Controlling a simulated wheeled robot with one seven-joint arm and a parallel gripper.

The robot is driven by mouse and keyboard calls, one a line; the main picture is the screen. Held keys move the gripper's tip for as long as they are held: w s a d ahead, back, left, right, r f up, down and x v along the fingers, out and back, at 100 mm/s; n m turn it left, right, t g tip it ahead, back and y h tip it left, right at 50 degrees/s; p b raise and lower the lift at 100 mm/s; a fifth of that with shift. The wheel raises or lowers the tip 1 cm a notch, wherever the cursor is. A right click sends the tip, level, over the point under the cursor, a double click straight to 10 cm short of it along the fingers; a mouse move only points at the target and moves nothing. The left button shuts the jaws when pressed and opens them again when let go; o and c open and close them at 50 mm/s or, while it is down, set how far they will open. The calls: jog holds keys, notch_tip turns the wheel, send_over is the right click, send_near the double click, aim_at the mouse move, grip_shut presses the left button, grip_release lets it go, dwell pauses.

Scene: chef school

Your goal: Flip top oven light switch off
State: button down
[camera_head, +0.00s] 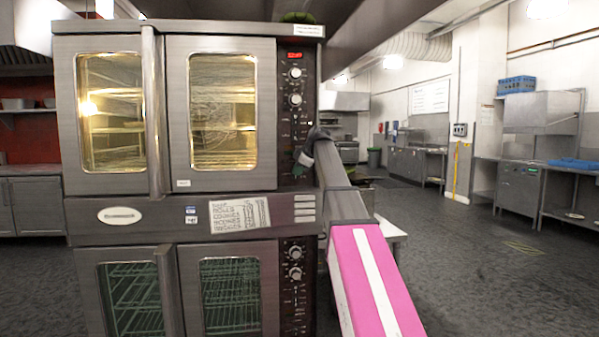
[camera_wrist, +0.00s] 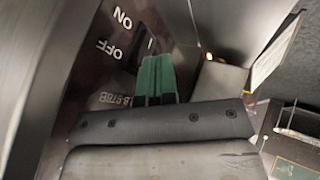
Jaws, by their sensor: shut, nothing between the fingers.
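The top oven (camera_head: 220,185) stands at left in the head view, its two door windows glowing yellow from inside. Its black control panel (camera_head: 296,125) runs down the right side with two knobs and small switches. My gripper (camera_head: 298,170) is at the lower part of this panel. In the wrist view my gripper (camera_wrist: 157,72) has its green fingertips together, empty, against or very close to the panel. A dark rocker switch (camera_wrist: 149,45) with a white line mark is just beyond the fingertips, beside "ON" and "OFF" lettering. The fingers partly hide it; contact cannot be told.
A lower oven (camera_head: 228,290) with dark windows and its own knobs (camera_head: 295,262) is below. A paper label (camera_head: 240,215) is on the band between ovens. Open floor (camera_head: 450,260) lies to the right, with steel counters (camera_head: 520,190) beyond.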

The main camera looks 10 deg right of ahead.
jog(key=shift+w, duration=0.1)
dwell(0.3)
jog(key=shift+w+r, duration=0.15)
jog(key=shift+w, duration=0.15)
jog(key=shift+r, duration=0.1)
jog(key=shift+r, duration=0.7)
